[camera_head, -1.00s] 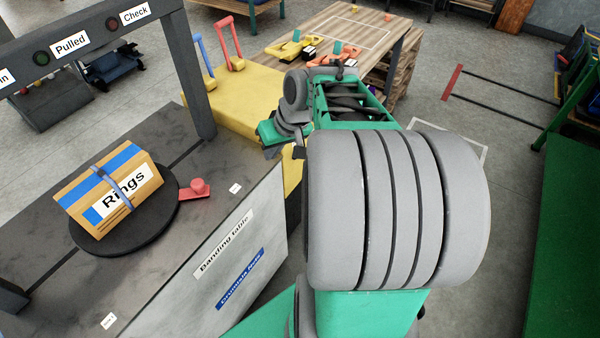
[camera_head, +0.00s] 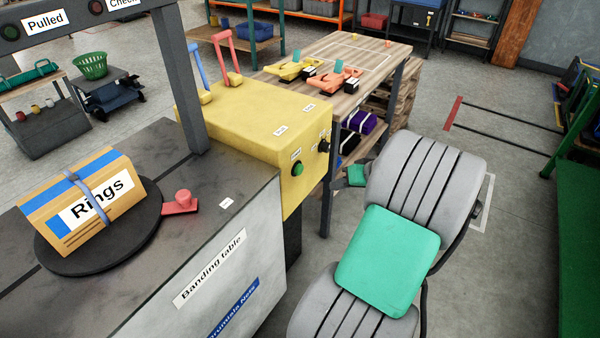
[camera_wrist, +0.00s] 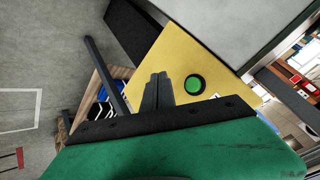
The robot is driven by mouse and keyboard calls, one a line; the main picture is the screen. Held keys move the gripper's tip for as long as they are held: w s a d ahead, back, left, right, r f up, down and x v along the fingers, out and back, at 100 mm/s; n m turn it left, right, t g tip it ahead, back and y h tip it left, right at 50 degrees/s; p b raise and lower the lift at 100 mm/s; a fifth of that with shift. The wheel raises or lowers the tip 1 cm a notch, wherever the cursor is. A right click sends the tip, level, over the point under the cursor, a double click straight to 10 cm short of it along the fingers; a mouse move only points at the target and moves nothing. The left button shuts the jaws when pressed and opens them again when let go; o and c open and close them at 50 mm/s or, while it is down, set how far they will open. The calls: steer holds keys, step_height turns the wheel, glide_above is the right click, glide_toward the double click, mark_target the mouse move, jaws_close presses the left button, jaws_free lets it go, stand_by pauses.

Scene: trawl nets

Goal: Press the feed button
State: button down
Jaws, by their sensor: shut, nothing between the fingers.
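A round green button (camera_head: 297,168) sits on the front face of the yellow box (camera_head: 262,125). In the wrist view the green button (camera_wrist: 195,85) shows on the yellow face, just right of my fingertips. I cannot read its small label, so I cannot tell if it is the feed button. My gripper (camera_wrist: 158,82) is shut and empty, its dark fingers pointing toward the yellow face. I cannot tell the gap to it.
A black knob (camera_head: 323,146) is right of the green button. A wooden table (camera_head: 350,60) stands behind.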

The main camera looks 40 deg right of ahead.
steer(key=w+a, duration=0.2)
steer(key=w, duration=0.5)
steer(key=shift+w+a, duration=0.3)
steer(key=shift+a, duration=0.05)
stand_by(1.6)
steer(key=shift+w+a, duration=0.2)
steer(key=shift+w, duration=0.25)
steer(key=shift+w+a, duration=0.15)
steer(key=shift+w, duration=0.4)
stand_by(0.5)
steer(key=shift+s, duration=0.15)
steer(key=shift+s+d, duration=0.35)
steer(key=shift+s, duration=0.45)
steer(key=s, duration=0.1)
steer(key=s+d, duration=0.1)
steer(key=s, duration=0.2)
steer(key=shift+s+d+p, duration=0.3)
steer(key=shift+s+p, duration=0.05)
